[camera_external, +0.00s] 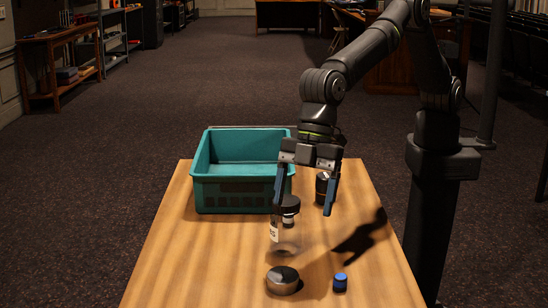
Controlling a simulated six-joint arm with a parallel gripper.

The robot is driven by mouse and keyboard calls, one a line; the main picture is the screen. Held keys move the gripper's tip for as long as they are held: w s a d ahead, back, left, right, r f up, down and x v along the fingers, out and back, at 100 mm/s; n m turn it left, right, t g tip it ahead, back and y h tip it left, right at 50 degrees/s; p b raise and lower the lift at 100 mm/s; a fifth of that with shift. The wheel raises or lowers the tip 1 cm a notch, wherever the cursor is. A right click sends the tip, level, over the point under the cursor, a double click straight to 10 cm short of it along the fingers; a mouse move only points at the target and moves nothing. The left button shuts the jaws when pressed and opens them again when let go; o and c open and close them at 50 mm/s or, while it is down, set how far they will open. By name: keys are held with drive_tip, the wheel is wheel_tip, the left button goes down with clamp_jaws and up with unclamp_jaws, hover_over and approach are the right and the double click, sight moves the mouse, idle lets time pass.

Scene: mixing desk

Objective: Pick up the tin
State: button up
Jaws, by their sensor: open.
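The tin (283,281) looks like a low, round metal can with a shiny silver side and a partly dark top. It sits on the wooden table near the front edge of the view. My gripper (302,211) points down with its two blue-grey fingers wide apart and nothing held between them. It is higher in the picture than the tin and apart from it, farther back over the table. A clear bottle with a black cap (290,203) stands near the left finger; whether they touch I cannot tell.
A small blue-topped cylinder (340,282) stands right of the tin. A dark can (322,187) is partly hidden behind my gripper. A teal crate (243,195) stands at the table's back left. The wooden table (190,262) is clear at front left.

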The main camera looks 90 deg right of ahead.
hover_over(285, 273)
drive_tip(key=s+d, duration=0.2)
wheel_tip(285, 273, down, 8)
drive_tip(key=shift+d+f, duration=0.15)
drive_tip(key=shift+f, duration=0.1)
drive_tip(key=shift+w+x, duration=0.25)
drive_tip(key=shift+x, duration=1.05)
drive_tip(key=shift+w+x, duration=0.25)
drive_tip(key=shift+x, duration=1.1)
drive_tip(key=shift+r, duration=0.2)
drive_tip(key=c, duration=1.1)
